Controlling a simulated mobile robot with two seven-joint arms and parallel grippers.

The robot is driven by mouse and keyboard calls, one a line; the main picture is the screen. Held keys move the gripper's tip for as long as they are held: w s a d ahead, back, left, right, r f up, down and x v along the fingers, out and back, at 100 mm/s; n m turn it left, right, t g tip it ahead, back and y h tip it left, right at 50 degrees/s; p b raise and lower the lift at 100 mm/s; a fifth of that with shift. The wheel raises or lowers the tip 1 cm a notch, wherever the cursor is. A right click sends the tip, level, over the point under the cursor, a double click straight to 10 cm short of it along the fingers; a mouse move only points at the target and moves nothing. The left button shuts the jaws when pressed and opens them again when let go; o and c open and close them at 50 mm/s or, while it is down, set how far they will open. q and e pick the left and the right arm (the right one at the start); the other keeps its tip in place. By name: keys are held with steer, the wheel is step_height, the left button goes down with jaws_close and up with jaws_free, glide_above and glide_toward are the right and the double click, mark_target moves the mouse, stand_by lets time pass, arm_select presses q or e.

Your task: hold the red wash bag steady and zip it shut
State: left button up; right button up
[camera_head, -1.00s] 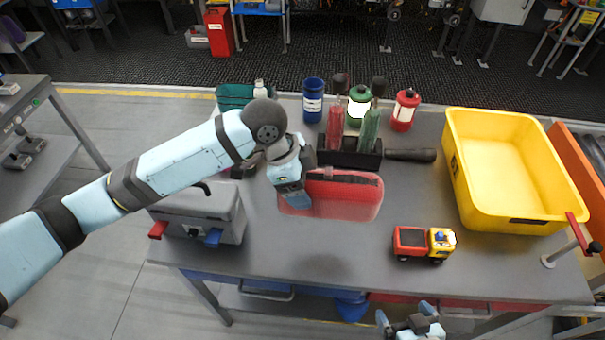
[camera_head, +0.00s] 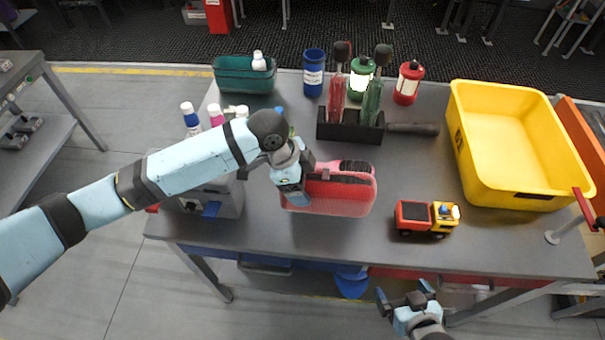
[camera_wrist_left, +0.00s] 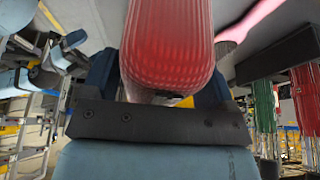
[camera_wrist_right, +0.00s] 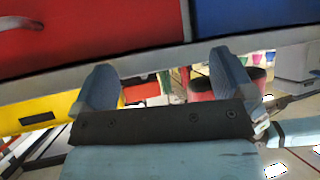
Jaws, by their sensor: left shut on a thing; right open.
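The red wash bag (camera_head: 350,200) lies on the grey workbench in the head view, with a dark strip along its top. My left gripper (camera_head: 293,196) is shut on the bag's left end. In the left wrist view the bag's ribbed red body (camera_wrist_left: 168,50) sits between the two fingers (camera_wrist_left: 158,85). The zip pull cannot be made out. My right gripper (camera_head: 408,296) is open and empty in front of the bench's front edge, low and to the right of the bag. In the right wrist view its fingers (camera_wrist_right: 165,85) are apart with nothing between them.
A toy truck (camera_head: 427,217) stands right of the bag. A yellow bin (camera_head: 475,165) is at the right. A black holder (camera_head: 350,130) with red and green tools stands behind the bag. A grey box (camera_head: 225,198) is at the left, and drawers (camera_wrist_right: 90,35) face my right gripper.

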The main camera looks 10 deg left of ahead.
arm_select(q)
steer(key=shift+f+b, duration=0.65)
steer(key=shift+f, duration=1.75)
steer(key=shift+f, duration=0.3)
steer(key=o, duration=1.1)
steer(key=shift+f, duration=0.1)
steer(key=c, duration=1.1)
